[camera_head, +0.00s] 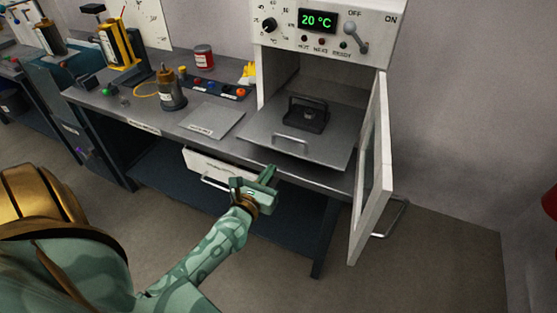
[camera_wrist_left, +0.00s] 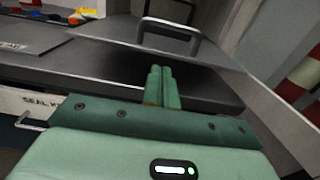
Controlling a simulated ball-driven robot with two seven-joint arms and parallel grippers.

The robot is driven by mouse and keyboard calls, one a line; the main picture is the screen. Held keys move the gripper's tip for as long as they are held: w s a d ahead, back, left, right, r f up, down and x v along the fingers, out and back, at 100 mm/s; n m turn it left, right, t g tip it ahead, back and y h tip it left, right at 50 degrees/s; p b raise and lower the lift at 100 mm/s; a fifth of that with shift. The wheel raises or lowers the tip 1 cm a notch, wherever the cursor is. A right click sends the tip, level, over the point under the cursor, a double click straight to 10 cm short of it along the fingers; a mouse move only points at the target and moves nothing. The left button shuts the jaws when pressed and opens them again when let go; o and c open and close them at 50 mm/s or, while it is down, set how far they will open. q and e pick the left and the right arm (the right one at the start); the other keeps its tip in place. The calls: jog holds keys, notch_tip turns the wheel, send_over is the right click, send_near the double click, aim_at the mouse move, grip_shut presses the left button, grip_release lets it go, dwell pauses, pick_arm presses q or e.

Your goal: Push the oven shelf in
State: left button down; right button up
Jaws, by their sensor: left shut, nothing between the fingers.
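The oven (camera_head: 325,32) stands at the right end of the bench with its door (camera_head: 372,172) swung open to the right. In the left wrist view the shut fingers (camera_wrist_left: 163,76) point toward the shelf's front edge and handle (camera_wrist_left: 170,32). My right gripper is not in view.
A drawer (camera_head: 215,166) under the bench is slightly open near my left gripper. The open door bounds the right side.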

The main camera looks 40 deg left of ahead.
aim_at(282, 152)
pick_arm(q)
jog(key=x, duration=0.4)
jog(key=shift+w+a+f, duration=0.1)
jog(key=shift+w, duration=0.2)
jog(key=shift+w+a+b, duration=0.15)
jog(key=shift+w+b, duration=0.15)
jog(key=shift+w, duration=0.35)
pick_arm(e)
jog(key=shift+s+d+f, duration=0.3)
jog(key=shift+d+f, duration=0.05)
